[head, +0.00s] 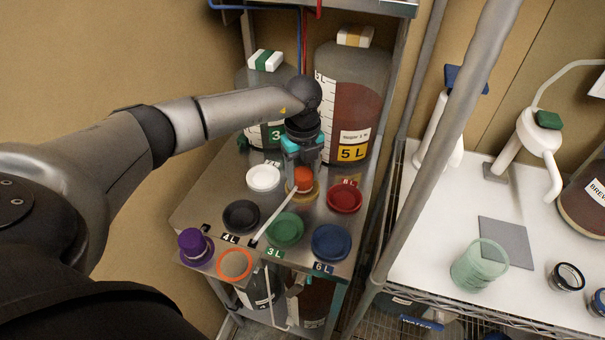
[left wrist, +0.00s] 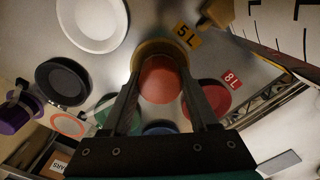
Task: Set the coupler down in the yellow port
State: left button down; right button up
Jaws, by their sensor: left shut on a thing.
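The coupler (head: 303,179) is orange-red, with a white tube running from it to the lower left. My left gripper (head: 302,170) points down from above and is shut on it. In the left wrist view the coupler (left wrist: 160,80) sits between the two fingers of my left gripper (left wrist: 163,92). The yellow port (head: 313,193) is right below the coupler and mostly hidden by it. Its yellow rim (left wrist: 160,47) shows behind the coupler in the left wrist view. I cannot tell whether coupler and port touch. My right gripper is not in view.
Around the yellow port are a white port (head: 263,177), a red port (head: 344,198), a black port (head: 241,216), a green port (head: 285,229) and a blue port (head: 331,242). A large 5 L jug (head: 348,100) stands behind. A purple cap (head: 194,245) is at the front left.

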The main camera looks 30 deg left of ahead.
aim_at(302, 173)
pick_arm(q)
jog(key=shift+f, duration=0.1)
jog(key=c, duration=0.6)
grip_release()
jog(key=shift+f, duration=0.1)
jog(key=o, duration=0.4)
jog(key=shift+o, duration=0.2)
notch_tip(302, 173, up, 12)
jog(key=shift+r, duration=0.25)
